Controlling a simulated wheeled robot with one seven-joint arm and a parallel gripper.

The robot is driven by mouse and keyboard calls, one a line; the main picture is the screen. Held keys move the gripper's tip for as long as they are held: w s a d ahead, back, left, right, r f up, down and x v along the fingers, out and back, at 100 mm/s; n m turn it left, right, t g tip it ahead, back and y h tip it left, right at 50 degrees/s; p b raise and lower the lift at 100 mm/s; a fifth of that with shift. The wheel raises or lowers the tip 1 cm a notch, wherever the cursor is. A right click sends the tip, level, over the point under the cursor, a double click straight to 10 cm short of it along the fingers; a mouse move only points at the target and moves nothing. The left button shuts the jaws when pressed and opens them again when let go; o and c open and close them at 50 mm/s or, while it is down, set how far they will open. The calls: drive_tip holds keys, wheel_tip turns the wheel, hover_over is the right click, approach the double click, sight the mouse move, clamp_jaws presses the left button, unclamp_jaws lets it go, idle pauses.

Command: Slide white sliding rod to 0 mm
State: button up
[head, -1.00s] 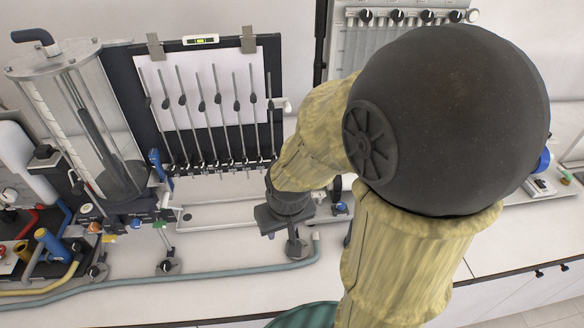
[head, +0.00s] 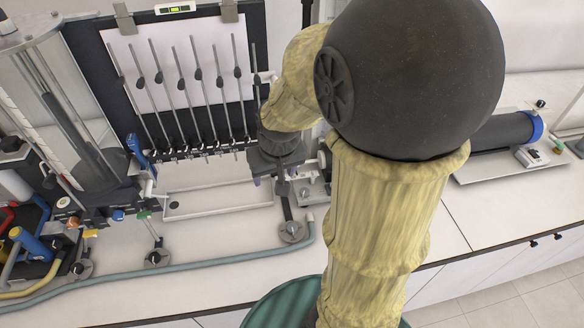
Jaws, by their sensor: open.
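The manometer board (head: 88,72) stands upright at the left centre, with a white sheet and several thin grey tubes with dark beads. A short white piece (head: 264,78) sticks out at its right edge, partly behind my arm. It may be the white sliding rod, but I cannot tell for sure. No millimetre scale is readable. My gripper (head: 279,183) is open, pointing down, just right of and in front of the board's lower right corner. My wrist hides part of what lies behind it, and I see nothing between the fingers.
A clear cylinder tank (head: 50,110) stands left of the board. A pale green hose (head: 210,259) runs along the bench front. A metal stand foot (head: 291,231) is below my gripper. A dark cylinder with a blue end (head: 503,131) lies at the right. The bench's front right is clear.

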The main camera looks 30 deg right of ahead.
drive_tip(key=w+d+r+m+b, duration=0.1)
drive_tip(key=w+d+m+b, duration=0.1)
drive_tip(key=w+d+b, duration=0.2)
drive_tip(key=w+d, duration=0.3)
drive_tip(key=d, duration=0.2)
drive_tip(key=shift+d+t+h, duration=0.3)
drive_tip(key=shift+t+h, duration=0.1)
drive_tip(key=shift+r, duration=0.1)
drive_tip(key=p+x, duration=0.1)
drive_tip(key=x, duration=1.6)
drive_tip(key=shift+w+d+f+p, duration=0.1)
drive_tip(key=shift+f+p, duration=0.1)
drive_tip(key=shift+p, duration=0.1)
drive_tip(key=shift+c, duration=0.4)
clamp_jaws()
